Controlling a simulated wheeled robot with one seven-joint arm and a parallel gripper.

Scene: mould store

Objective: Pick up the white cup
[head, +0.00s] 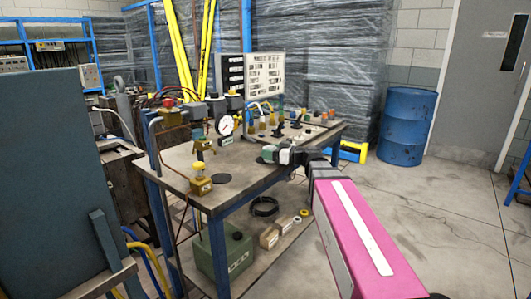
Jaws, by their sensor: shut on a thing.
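My gripper (276,156) reaches in over the right part of the workbench top, at the end of my pink arm. It is shut on a small pale thing, the white cup (286,156) as far as I can tell. The cup is small here and partly hidden by the dark gripper parts. A grey-green piece (269,152) shows right beside it at the gripper's tip. I cannot tell whether the cup is clear of the bench top.
The workbench (215,196) carries a pressure gauge (226,125), a yellow-topped brass fitting (200,180), a dark disc (222,179) and a panel of knobs (300,130) behind. A lower shelf holds a green box (222,250). A blue drum (405,125) stands right; floor there is clear.

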